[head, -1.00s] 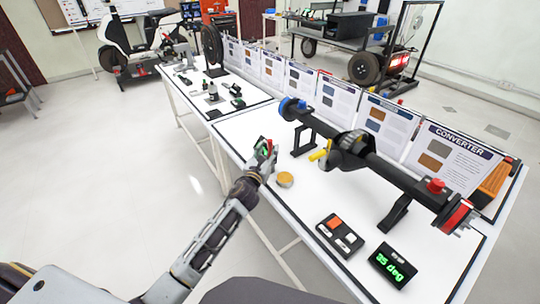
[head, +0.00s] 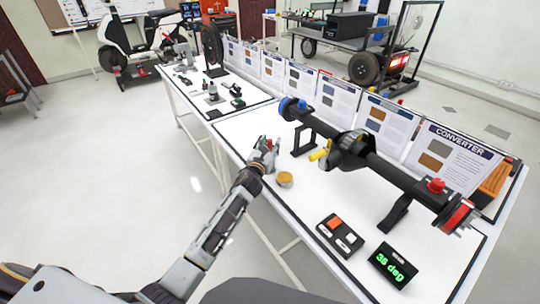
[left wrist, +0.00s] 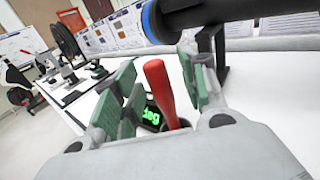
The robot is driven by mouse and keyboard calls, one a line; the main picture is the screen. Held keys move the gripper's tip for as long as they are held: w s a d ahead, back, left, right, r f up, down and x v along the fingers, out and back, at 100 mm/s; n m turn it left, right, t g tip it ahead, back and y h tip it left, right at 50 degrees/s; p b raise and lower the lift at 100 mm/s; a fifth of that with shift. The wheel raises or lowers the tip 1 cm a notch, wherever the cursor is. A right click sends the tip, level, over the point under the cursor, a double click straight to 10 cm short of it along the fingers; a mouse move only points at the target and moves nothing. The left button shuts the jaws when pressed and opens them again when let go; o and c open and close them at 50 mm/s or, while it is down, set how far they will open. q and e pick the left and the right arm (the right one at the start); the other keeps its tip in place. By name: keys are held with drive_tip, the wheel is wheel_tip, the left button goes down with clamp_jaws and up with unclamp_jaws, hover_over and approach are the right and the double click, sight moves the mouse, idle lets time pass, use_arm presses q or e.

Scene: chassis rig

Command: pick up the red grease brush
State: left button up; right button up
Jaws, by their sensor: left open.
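The red grease brush shows as an upright, slightly tilted red handle (left wrist: 160,92) in the left wrist view. It stands between the green-padded fingers of my left gripper (left wrist: 152,100), which are open with gaps beside the handle. My right gripper is not in view.
A black axle assembly (head: 385,172) on stands lies along the table, with a yellow part (head: 318,155) near my gripper. A switch box (head: 340,235) and a green-lit display (head: 393,264) sit at the near end. Info boards (head: 385,125) line the back.

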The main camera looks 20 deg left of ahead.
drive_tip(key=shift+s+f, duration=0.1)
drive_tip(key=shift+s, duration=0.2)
use_arm(q)
drive_tip(key=shift+c, duration=0.8)
clamp_jaws()
drive_tip(key=shift+r, duration=0.1)
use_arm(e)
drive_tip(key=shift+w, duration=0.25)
